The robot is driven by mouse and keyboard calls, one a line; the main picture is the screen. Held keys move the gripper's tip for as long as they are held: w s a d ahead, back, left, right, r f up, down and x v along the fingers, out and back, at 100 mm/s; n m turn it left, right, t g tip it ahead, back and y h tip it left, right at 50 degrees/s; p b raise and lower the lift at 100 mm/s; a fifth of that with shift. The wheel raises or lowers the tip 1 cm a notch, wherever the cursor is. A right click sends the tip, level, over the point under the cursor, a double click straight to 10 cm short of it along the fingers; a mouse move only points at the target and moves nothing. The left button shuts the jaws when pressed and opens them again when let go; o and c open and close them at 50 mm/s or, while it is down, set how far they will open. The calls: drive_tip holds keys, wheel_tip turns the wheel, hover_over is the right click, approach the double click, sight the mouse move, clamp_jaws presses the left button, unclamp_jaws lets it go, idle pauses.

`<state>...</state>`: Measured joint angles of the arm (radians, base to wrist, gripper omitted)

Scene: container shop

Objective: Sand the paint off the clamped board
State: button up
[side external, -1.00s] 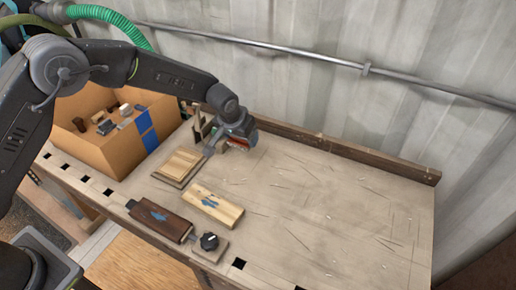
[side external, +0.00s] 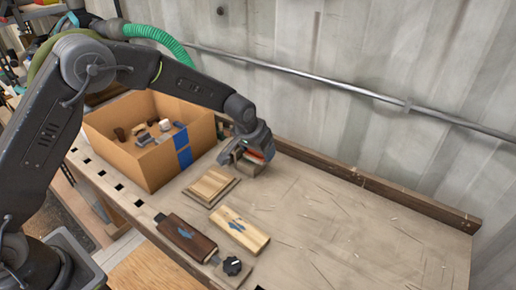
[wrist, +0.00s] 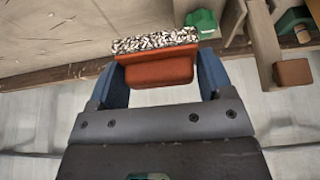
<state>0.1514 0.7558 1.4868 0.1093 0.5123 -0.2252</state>
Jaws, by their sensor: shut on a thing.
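My gripper (side external: 258,158) is over the back of the bench, past the raised wooden panel. In the wrist view its blue fingers (wrist: 157,80) are shut on an orange block (wrist: 158,70) with a speckled, gritty face, which looks like a sanding block. A pale board (side external: 250,236) with a blue paint patch lies near the bench front. Beside it is a dark brown block (side external: 178,228), also marked blue, with a metal end and a black knob (side external: 232,265). I cannot tell which of these is clamped. My gripper is well apart from both.
An open cardboard box (side external: 135,158) with blue tape and several small items stands at the left. A raised wooden panel (side external: 211,185) lies in front of it. A wooden rail (side external: 400,201) runs along the back wall. The right of the bench (side external: 350,245) is clear.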

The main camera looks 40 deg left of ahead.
drive_tip(key=shift+s+d+n, duration=0.2)
drive_tip(key=shift+s+n, duration=0.1)
drive_tip(key=shift+s, duration=0.3)
drive_tip(key=s+d+f+n+g+y, duration=0.1)
drive_tip(key=s+n+y, duration=0.2)
drive_tip(key=s+n, duration=0.7)
drive_tip(key=n+g+y, duration=0.2)
drive_tip(key=n+g, duration=0.1)
drive_tip(key=n, duration=0.4)
hover_over(188, 237)
drive_tip(key=shift+d+f, duration=0.25)
drive_tip(key=shift+f, duration=1.25)
drive_tip(key=shift+d+f, duration=0.2)
drive_tip(key=shift+f, duration=1.25)
drive_tip(key=shift+x, duration=1.1)
drive_tip(key=shift+c, duration=0.3)
drive_tip(key=shift+s+a+f, duration=0.1)
drive_tip(key=shift+a, duration=3.35)
drive_tip(key=shift+d, duration=4)
drive_tip(key=shift+h, duration=0.3)
wheel_tip(188, 237, up, 8)
drive_tip(key=shift+a+r, duration=0.1)
drive_tip(key=shift+r, duration=0.1)
